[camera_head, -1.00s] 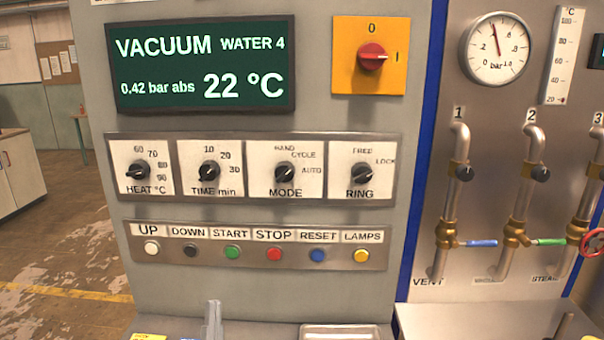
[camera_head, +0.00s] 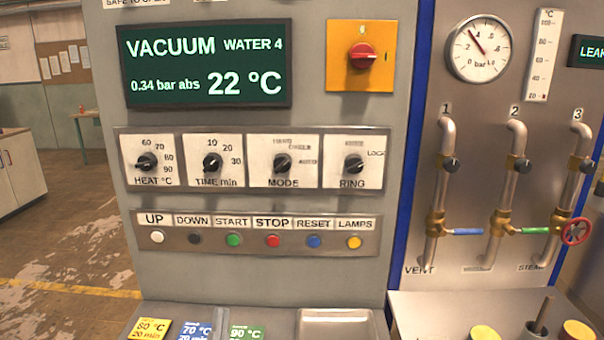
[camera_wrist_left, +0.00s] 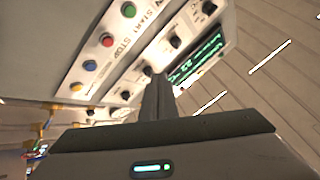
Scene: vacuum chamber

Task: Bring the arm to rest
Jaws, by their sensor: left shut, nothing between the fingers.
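My left gripper (camera_wrist_left: 157,98) shows in the left wrist view as two dark fingers held together, with nothing between them. It points toward the grey control panel, whose buttons and dark display (camera_wrist_left: 195,62) show beyond it, tilted. I cannot tell its distance from the panel. In the head view a thin pale upright shape stands at the bottom edge between two cards; I cannot tell if it is a fingertip. My right gripper is in neither view.
The head view shows the display (camera_head: 207,66) reading 0.34 bar abs, knobs and a button row (camera_head: 255,240). Cards (camera_head: 150,329) and a metal tray (camera_head: 336,318) lie below. Pipes with valves (camera_head: 438,225) and a gauge (camera_head: 482,48) are at right. Floor (camera_head: 60,270) at left is open.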

